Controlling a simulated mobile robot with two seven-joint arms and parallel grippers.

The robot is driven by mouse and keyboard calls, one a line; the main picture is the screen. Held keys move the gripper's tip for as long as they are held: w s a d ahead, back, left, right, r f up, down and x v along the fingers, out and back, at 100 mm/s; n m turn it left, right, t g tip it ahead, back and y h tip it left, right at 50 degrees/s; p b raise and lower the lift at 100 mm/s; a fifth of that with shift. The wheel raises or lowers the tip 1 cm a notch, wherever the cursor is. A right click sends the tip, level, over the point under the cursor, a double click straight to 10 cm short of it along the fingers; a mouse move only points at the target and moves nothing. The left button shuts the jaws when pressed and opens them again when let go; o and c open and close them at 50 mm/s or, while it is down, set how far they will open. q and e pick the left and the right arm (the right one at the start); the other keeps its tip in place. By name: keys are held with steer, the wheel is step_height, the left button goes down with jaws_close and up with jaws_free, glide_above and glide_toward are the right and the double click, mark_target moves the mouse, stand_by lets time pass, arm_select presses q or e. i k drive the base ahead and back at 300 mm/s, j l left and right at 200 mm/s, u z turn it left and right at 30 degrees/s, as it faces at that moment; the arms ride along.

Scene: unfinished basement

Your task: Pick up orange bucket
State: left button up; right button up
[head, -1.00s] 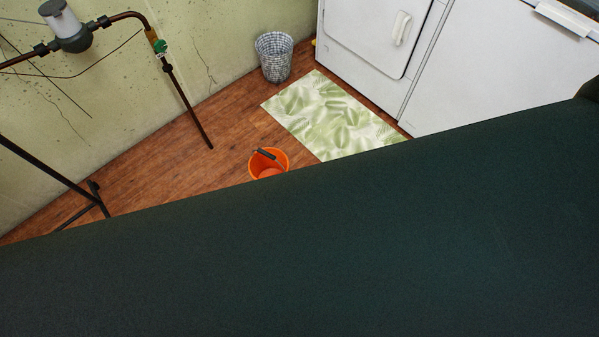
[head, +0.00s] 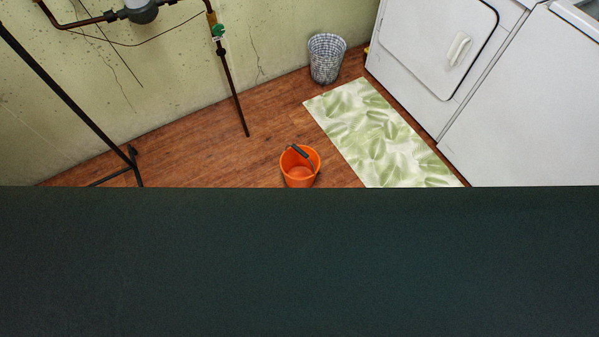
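The orange bucket (head: 300,170) stands upright on the wooden floor near the middle of the head view. Its dark handle grip (head: 300,151) rests across the rim. The bottom edge of the bucket is close to or just touched by the top edge of a large dark green surface in front. Neither of my grippers shows in the head view.
The dark green surface (head: 300,262) fills the lower view and hides the floor there. A leaf-patterned mat (head: 378,135) lies right of the bucket. A wicker basket (head: 326,60) stands by the wall. White appliances (head: 440,45) stand right. Pipes (head: 232,90) and a black stand (head: 132,160) are left.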

mark_target(300, 165)
steer(key=i+l, duration=0.35)
steer(key=l, duration=0.15)
steer(key=i+l, duration=0.7)
steer(key=l, duration=0.25)
steer(key=z, duration=0.05)
